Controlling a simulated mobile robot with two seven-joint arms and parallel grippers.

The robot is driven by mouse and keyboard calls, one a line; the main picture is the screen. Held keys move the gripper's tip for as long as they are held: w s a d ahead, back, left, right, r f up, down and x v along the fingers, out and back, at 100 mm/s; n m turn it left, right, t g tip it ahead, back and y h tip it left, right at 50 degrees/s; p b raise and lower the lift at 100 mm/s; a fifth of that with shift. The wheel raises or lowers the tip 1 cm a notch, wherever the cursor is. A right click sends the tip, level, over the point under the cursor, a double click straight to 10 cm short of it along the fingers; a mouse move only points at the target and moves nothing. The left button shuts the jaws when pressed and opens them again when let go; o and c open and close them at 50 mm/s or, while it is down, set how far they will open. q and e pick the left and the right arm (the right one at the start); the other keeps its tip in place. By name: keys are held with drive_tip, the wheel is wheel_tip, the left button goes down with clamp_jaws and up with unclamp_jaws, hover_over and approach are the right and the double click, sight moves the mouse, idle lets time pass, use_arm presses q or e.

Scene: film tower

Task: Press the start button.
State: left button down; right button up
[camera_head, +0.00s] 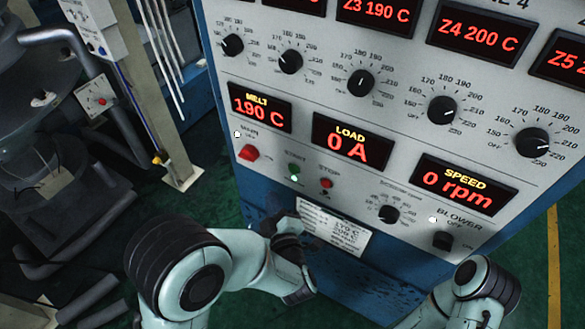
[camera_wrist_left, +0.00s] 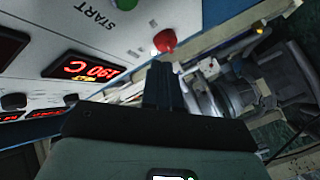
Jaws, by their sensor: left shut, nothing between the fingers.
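The green start button (camera_head: 294,172) sits on the grey panel under its START label, left of the red stop button (camera_head: 326,183). It also shows cut off at the top edge of the left wrist view (camera_wrist_left: 126,4). My left gripper (camera_head: 281,214) is below the start button in the head view, partly hidden by its own wrist, and apart from the button. Its dark fingers (camera_wrist_left: 159,82) are shut and empty in the wrist view. My right arm shows at lower right, but its gripper is out of view.
A red main switch (camera_head: 249,153) is left of the start button; it also shows in the wrist view (camera_wrist_left: 164,41). Displays read MELT 190 C (camera_head: 260,108), LOAD 0 A (camera_head: 351,142) and SPEED 0 rpm (camera_head: 464,186). A paper label (camera_head: 334,229) is below. Machinery stands at left.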

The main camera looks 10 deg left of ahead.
sight(294, 169)
use_arm(q)
drive_tip(key=w+d+p, duration=0.1)
drive_tip(key=w+d, duration=0.1)
drive_tip(key=w, duration=0.4)
use_arm(e)
drive_tip(key=shift+w+r, duration=0.45)
drive_tip(key=shift+r, duration=0.35)
use_arm(q)
drive_tip(key=shift+w+d, duration=0.1)
drive_tip(key=shift+w, duration=0.1)
idle(1.1)
drive_tip(key=shift+w+d, duration=0.15)
drive_tip(key=shift+w, duration=0.2)
use_arm(e)
drive_tip(key=shift+s+f, duration=0.15)
drive_tip(key=shift+f, duration=0.1)
use_arm(q)
drive_tip(key=shift+w+d, duration=0.15)
drive_tip(key=shift+w, duration=0.2)
use_arm(e)
drive_tip(key=shift+f, duration=0.1)
use_arm(q)
drive_tip(key=shift+b, duration=0.3)
drive_tip(key=shift+s+a+b, duration=0.3)
drive_tip(key=shift+s+b, duration=0.15)
drive_tip(key=shift+s, duration=0.3)
use_arm(e)
drive_tip(key=shift+s+f, duration=0.3)
drive_tip(key=shift+f, duration=0.25)
